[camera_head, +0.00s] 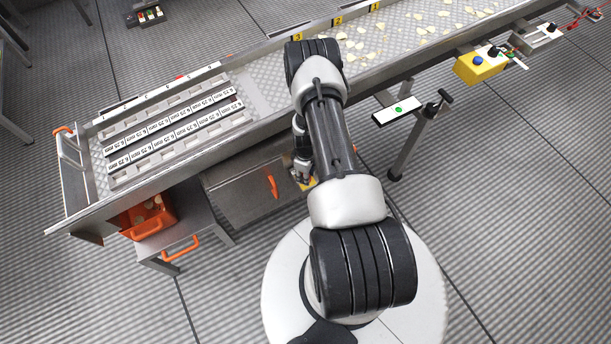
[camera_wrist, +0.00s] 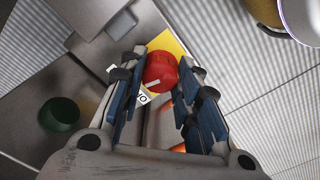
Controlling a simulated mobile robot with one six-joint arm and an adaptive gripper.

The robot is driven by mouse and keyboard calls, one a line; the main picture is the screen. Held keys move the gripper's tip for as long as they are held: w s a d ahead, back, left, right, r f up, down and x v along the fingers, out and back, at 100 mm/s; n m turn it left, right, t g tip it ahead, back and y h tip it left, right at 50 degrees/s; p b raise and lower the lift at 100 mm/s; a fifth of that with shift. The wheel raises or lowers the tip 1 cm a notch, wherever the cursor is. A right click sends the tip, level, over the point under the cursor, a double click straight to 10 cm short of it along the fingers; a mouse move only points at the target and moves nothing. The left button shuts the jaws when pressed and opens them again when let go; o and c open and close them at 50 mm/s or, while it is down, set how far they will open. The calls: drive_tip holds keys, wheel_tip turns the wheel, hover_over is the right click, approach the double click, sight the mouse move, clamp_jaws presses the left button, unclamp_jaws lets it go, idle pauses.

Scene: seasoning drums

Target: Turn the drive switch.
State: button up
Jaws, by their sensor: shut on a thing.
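The drive switch is a red round knob (camera_wrist: 160,72) with a small white mark, on a yellow plate (camera_wrist: 168,42), in the wrist view. A black-and-white label shows below the knob. My gripper (camera_wrist: 157,80) has its blue-padded fingers on both sides of the knob and is shut on it. In the head view my gripper (camera_head: 303,178) is low beside the metal cabinet under the conveyor, and a bit of the yellow plate (camera_head: 309,184) shows by it. The knob itself is hidden there.
A green round part (camera_wrist: 60,114) lies left of my fingers in the wrist view. The metal cabinet (camera_head: 240,192) has an orange handle (camera_head: 272,187). An orange bin (camera_head: 150,218) is further left. The conveyor (camera_head: 270,88) runs above; a table leg (camera_head: 405,150) stands right.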

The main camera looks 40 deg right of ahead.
drive_tip(key=shift+n+b, duration=0.5)
drive_tip(key=shift+n, duration=1)
drive_tip(key=o, duration=1.1)
drive_tip(key=shift+c, duration=0.2)
wheel_tip(320, 180, up, 12)
